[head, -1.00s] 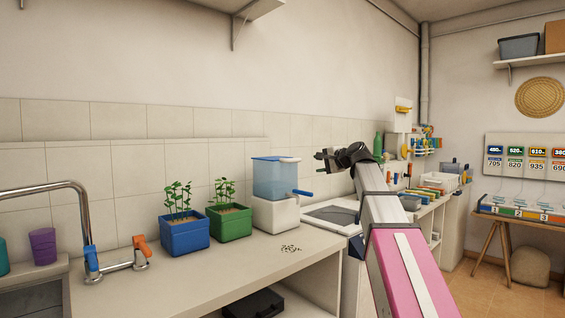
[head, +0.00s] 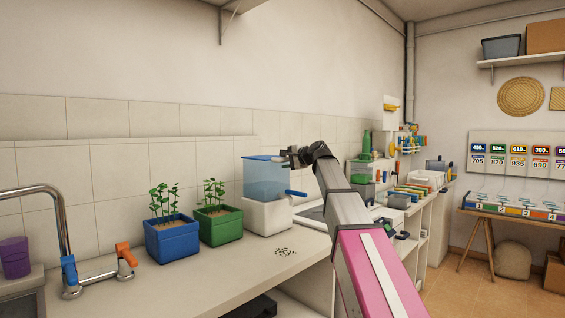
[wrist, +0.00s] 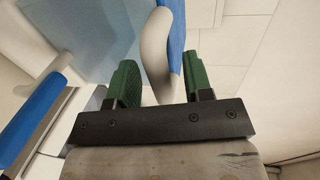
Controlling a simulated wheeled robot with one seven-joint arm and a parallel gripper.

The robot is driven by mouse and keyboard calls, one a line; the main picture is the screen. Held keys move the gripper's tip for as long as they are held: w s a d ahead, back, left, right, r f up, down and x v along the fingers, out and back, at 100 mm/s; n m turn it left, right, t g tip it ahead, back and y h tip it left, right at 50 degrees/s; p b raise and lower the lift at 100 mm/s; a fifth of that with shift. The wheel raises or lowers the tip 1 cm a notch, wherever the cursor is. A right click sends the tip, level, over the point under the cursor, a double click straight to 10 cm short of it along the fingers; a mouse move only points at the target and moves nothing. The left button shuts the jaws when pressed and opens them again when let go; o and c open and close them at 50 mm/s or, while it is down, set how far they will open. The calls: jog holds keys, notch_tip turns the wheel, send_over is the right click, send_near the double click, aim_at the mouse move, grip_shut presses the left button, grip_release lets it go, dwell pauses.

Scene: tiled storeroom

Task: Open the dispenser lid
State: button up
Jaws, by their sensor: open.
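The dispenser (head: 264,182) has a clear blue tank on a white base (head: 267,217), with a blue lever (head: 296,193) on its right side. Its blue lid (head: 262,158) lies flat across the top and looks closed. My gripper (head: 289,156) is at the lid's right edge, level with the top. In the wrist view, my gripper (wrist: 160,78) is open, its green fingers on either side of a curved white-and-blue piece (wrist: 165,45), apparently the lid's edge. I cannot tell whether they touch it. The blue lever (wrist: 38,112) shows at the left.
A green planter (head: 219,227) and a blue planter (head: 172,240) stand left of the dispenser on the counter (head: 215,275). Small dark bits (head: 286,252) lie in front. A curved tap (head: 62,225) is at far left. A green bottle (head: 366,145) stands behind my arm.

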jog(key=shift+x, duration=1.05)
jog(key=shift+s, duration=0.1)
grip_shut()
